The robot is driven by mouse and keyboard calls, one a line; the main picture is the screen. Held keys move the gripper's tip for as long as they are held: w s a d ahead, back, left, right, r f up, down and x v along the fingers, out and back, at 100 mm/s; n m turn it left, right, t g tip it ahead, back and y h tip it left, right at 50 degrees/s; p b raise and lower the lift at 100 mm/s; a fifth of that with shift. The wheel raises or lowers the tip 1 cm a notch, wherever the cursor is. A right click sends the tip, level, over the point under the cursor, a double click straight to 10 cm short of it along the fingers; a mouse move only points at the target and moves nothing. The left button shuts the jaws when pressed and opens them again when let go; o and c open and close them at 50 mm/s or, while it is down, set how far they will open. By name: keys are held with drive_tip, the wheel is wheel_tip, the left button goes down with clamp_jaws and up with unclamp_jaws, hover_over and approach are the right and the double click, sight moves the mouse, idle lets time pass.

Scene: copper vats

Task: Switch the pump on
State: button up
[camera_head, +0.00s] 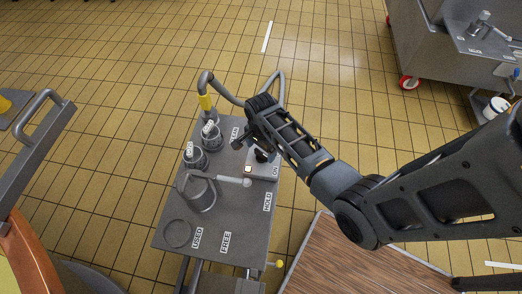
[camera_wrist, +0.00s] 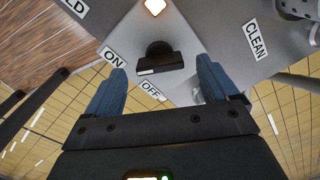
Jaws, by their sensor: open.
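The pump switch is a black knob (camera_wrist: 158,57) on a grey box (camera_wrist: 185,25) with an ON label (camera_wrist: 115,60) and an OFF label (camera_wrist: 152,90). A small lamp (camera_wrist: 154,6) glows on the box. In the head view the knob (camera_head: 262,157) is partly hidden by my gripper, and the lamp (camera_head: 248,169) shows below it. My gripper (camera_wrist: 161,75) is open, its blue fingertips on either side of the knob in the picture. No contact shows, and I cannot tell the depth gap. I cannot tell which label the knob points to.
The box stands on a grey cart top (camera_head: 225,215) with labelled cups (camera_head: 195,158), a handled pot (camera_head: 198,194) and an empty ring (camera_head: 177,234). A wooden surface (camera_head: 355,262) lies at right. Tiled floor is open beyond.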

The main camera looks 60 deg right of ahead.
sight(261, 153)
wheel_tip(261, 153, up, 6)
drive_tip(key=shift+f, duration=0.25)
idle(0.7)
